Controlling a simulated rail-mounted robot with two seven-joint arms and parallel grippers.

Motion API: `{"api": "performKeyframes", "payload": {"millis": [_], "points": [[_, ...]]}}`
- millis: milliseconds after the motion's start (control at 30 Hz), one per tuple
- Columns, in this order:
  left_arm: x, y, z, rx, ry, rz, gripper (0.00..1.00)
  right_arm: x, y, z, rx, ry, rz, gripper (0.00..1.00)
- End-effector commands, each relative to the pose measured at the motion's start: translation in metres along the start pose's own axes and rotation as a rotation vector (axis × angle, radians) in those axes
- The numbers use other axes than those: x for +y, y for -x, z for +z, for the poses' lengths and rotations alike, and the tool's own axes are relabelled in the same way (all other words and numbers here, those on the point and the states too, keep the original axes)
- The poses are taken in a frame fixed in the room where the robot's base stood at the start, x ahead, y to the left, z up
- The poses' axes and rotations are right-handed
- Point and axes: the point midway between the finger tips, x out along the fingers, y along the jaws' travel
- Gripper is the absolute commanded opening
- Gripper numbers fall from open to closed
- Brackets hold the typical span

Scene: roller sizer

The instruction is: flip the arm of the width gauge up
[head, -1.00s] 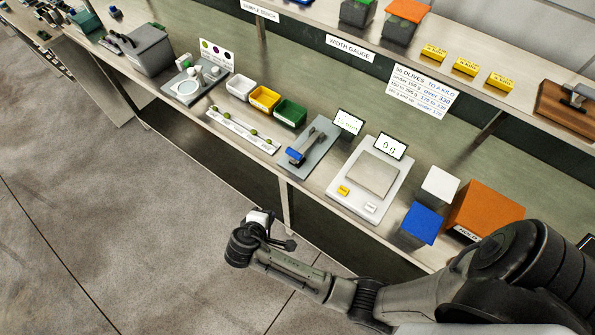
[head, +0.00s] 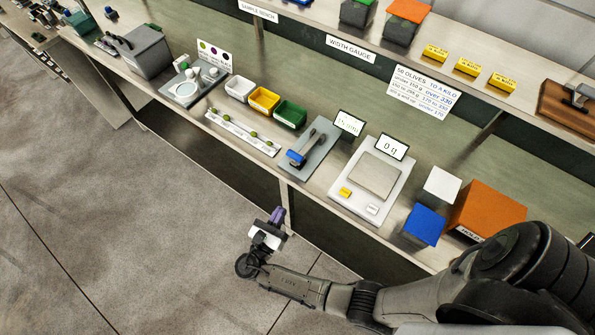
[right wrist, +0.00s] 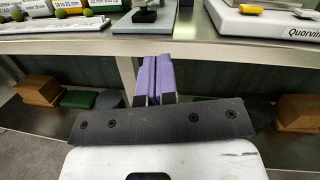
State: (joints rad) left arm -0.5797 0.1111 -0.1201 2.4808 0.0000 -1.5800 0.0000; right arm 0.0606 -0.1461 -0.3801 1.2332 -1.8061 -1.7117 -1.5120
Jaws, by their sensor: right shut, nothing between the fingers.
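The width gauge (head: 322,151) is a grey plate on the bench with a dark bar-like arm (head: 308,145) lying low along it. A blue piece (head: 295,158) sits at the arm's front end. In the right wrist view the gauge's plate (right wrist: 122,22) shows at the top edge, with a black part (right wrist: 145,15) on it; the rest is cut off. My right gripper (head: 279,212) has purple fingers, shut and empty. It is in front of the bench, apart from the gauge, and its fingers (right wrist: 156,62) point toward the bench edge. My left gripper is not in view.
A white scale (head: 399,207) stands right of the gauge. A white olive strip (head: 232,136) and green tray (head: 291,113) are to its left. Blue (head: 424,225) and orange boxes (head: 487,212) stand further right. The floor before the bench is clear.

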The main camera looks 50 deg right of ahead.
Motion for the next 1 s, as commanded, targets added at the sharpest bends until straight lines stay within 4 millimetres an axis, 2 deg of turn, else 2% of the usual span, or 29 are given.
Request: {"api": "performKeyframes", "payload": {"millis": [367,533,667,1000], "points": [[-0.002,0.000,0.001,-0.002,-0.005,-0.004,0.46,0.000,0.000,0.000,0.001,0.009,0.000,0.00],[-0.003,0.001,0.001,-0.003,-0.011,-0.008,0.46,0.000,-0.010,0.001,-0.001,0.008,-0.001,0.00],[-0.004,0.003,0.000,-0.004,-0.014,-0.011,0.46,0.000,-0.029,0.001,-0.001,0.007,-0.001,0.00],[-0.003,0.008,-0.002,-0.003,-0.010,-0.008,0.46,0.000,-0.092,0.001,-0.001,0.008,-0.002,0.00]]}}
